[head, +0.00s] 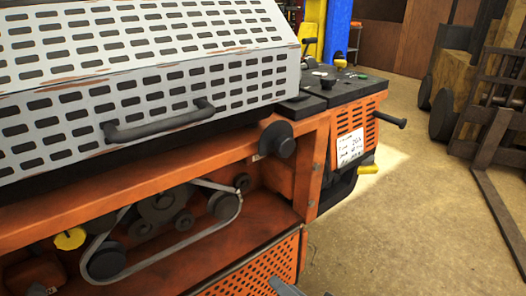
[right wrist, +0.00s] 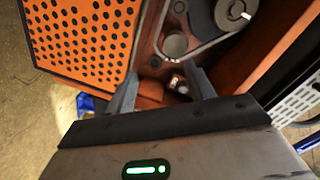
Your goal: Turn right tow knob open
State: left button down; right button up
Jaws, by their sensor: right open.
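The mower has a grey perforated cover (head: 150,80) over an orange body (head: 330,160). A yellow knob (head: 70,238) sits low at the left beside the belt (head: 160,258), and a black round knob (head: 280,138) is on the front rail. Which part is the right tow knob I cannot tell. My right gripper (head: 286,289) barely shows at the bottom edge of the head view. In the right wrist view, my right gripper (right wrist: 164,75) has its fingers apart, in front of the open belt bay. A small pale and reddish part (right wrist: 177,82) shows beyond the fingers, apart from them.
Several pulleys (head: 106,263) carry the belt. An orange perforated panel (right wrist: 85,35) is close beside the right gripper. The cover has a dark handle (head: 160,122). A yellow lever (head: 368,170) sticks out at the mower's right end. A forklift-like machine (head: 490,110) stands right; floor between is clear.

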jog(key=w+d+r+m+t+p, duration=0.1)
jog(key=w+d+r+m, duration=0.2)
jog(key=w+r+m, duration=0.45)
jog(key=w+d+r+m+t+p, duration=0.15)
jog(key=w+r+m, duration=0.25)
jog(key=w+m, duration=0.6)
jog(key=d+b+x, duration=0.1)
jog(key=b+x, duration=0.1)
jog(key=x, duration=1.3)
jog(key=shift+w+h, duration=0.25)
jog(key=shift+h, duration=0.15)
jog(key=shift+n, duration=0.25)
jog(key=shift+f, duration=0.1)
jog(key=c, duration=1)
